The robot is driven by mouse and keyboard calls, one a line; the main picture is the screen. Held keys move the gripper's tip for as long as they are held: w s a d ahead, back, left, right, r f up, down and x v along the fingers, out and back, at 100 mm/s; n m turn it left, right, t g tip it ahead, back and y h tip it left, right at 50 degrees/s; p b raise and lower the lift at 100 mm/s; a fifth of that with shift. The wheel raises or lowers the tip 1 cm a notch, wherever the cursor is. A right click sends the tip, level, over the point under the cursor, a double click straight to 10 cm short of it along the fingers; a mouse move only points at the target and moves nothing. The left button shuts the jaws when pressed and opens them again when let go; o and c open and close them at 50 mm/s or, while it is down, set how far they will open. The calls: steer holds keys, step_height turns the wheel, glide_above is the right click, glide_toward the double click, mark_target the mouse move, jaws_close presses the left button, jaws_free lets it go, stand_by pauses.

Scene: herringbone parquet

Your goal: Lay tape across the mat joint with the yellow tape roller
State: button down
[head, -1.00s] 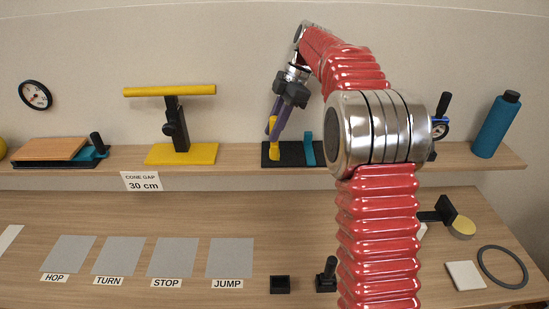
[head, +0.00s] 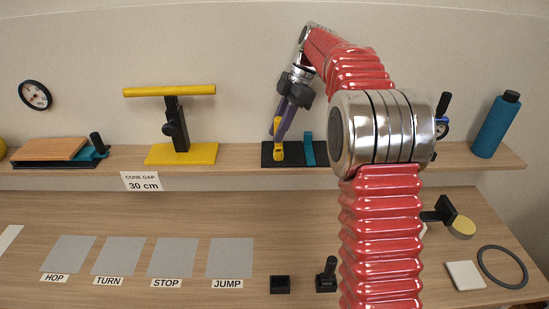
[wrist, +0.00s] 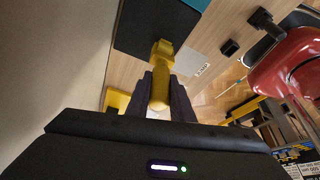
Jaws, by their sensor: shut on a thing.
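The yellow tape roller (head: 279,152) is at the black base (head: 268,162) on the shelf; whether it rests on the base or is just above it I cannot tell. My gripper (head: 280,132) reaches down from above with its dark purple fingers. In the wrist view, the fingers (wrist: 162,92) are shut on the yellow handle (wrist: 160,75), one on each side. The black base (wrist: 145,28) lies beyond the roller there. I cannot make out a mat joint in these views.
A teal upright (head: 308,148) stands on the base close to the roller. A yellow stand (head: 180,153) is to the left on the shelf, and a teal bottle (head: 495,125) at the right. Several grey squares (head: 175,257) lie on the lower bench. My arm hides the shelf's middle right.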

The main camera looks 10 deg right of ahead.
steer(key=shift+s+d, duration=0.15)
steer(key=shift+d, duration=0.45)
steer(key=shift+s+d, duration=0.15)
steer(key=shift+d, duration=0.45)
steer(key=shift+s+d, duration=0.25)
steer(key=shift+d, duration=0.65)
steer(key=shift+s+d, duration=0.2)
steer(key=shift+d, duration=0.65)
steer(key=shift+s+d, duration=0.25)
steer(key=shift+d, duration=0.75)
steer(key=shift+s+d, duration=0.2)
steer(key=shift+d, duration=0.75)
steer(key=shift+d, duration=0.1)
steer(key=shift+s+d+f, duration=0.1)
steer(key=shift+s+d, duration=0.1)
steer(key=shift+d, duration=1.15)
steer(key=shift+s+d, duration=0.2)
steer(key=shift+d, duration=1.15)
steer(key=shift+d, duration=0.1)
